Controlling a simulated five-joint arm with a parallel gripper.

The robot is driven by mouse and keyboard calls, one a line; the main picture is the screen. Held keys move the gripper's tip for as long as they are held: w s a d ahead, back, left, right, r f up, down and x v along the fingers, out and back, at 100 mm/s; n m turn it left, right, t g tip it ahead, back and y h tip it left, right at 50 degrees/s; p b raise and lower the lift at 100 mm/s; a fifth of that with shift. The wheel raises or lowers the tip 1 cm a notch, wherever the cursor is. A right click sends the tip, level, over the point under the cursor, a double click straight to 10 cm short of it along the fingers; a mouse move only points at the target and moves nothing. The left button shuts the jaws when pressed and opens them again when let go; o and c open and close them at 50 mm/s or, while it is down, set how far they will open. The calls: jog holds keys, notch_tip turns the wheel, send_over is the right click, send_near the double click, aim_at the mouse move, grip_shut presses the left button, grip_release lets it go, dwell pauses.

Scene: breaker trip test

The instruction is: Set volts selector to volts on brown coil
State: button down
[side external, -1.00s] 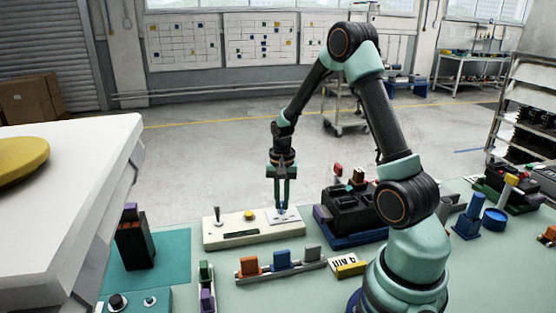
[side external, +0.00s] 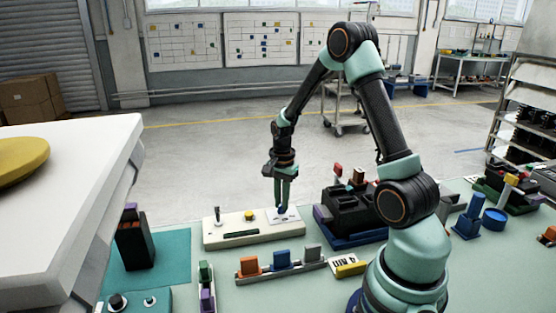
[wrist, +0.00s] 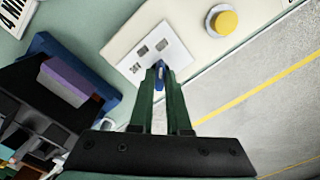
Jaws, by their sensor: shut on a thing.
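A cream panel (side external: 250,233) stands on the bench with a white marked plate (side external: 278,216) at its right end. A small blue selector knob (wrist: 160,84) is on that plate; it also shows at my fingertips in the side view (side external: 283,210). My gripper (side external: 284,205) points down onto the knob and is shut on it. In the wrist view, the green fingers (wrist: 161,70) hide most of the knob, so its exact pointing is unclear. The plate in the wrist view (wrist: 150,52) carries several small grey printed marks. I cannot make out a brown coil for certain.
The panel also has a yellow button (side external: 249,216) and a toggle lever (side external: 217,215). A black device on a blue base (side external: 355,241) stands close to the right. A rail (side external: 282,269) with orange, blue and grey blocks lies in front.

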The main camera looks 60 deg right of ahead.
jog(key=c, duration=0.9)
grip_release()
jog(key=shift+r, duration=0.15)
notch_tip(320, 180, up, 12)
jog(key=shift+f, duration=0.1)
jog(key=s+a+r+n+t, duration=0.2)
jog(key=a+n, duration=0.4)
jog(key=s+a+r+n+t, duration=0.1)
jog(key=s+a+r+n, duration=0.1)
jog(key=a+n, duration=0.4)
jog(key=s+a+r+n+t, duration=0.2)
jog(key=a+r+n, duration=0.2)
jog(key=a+n, duration=0.2)
jog(key=shift+s+a+r+t, duration=0.1)
jog(key=shift+s+a+t, duration=0.25)
jog(key=shift+a, duration=0.45)
